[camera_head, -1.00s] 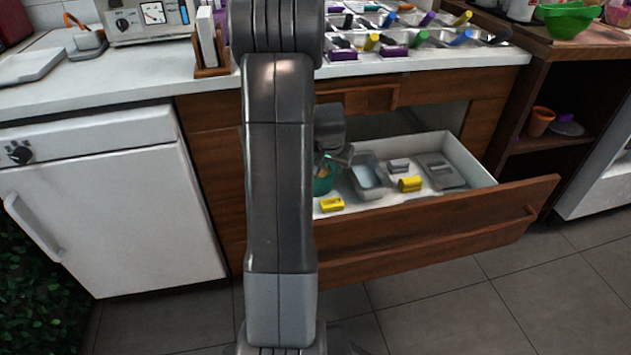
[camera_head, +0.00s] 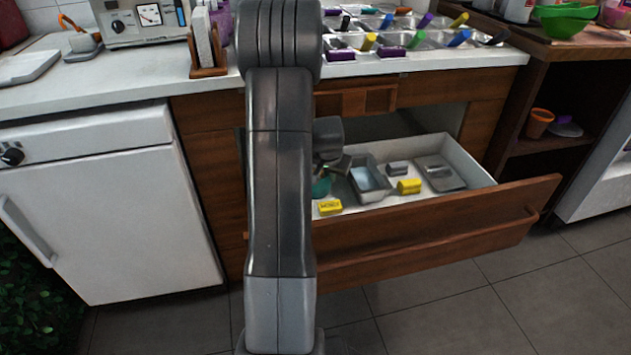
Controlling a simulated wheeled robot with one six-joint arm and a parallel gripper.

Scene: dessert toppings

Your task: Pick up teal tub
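The teal tub (camera_head: 321,187) is in the open drawer at its left end, and my arm hides most of it. Only a small teal part shows, just right of my arm. My gripper (camera_head: 336,166) is over the drawer, right at the tub's upper side. The fingers are small, dark and partly hidden behind my arm, so I cannot tell whether they are open or shut on the tub.
The open drawer (camera_head: 440,226) also holds a grey metal tray (camera_head: 370,184), yellow blocks (camera_head: 409,186), a grey block (camera_head: 397,168) and a flat grey lid-like piece (camera_head: 440,173). The counter (camera_head: 110,86) above carries topping trays. A white appliance (camera_head: 105,215) stands left.

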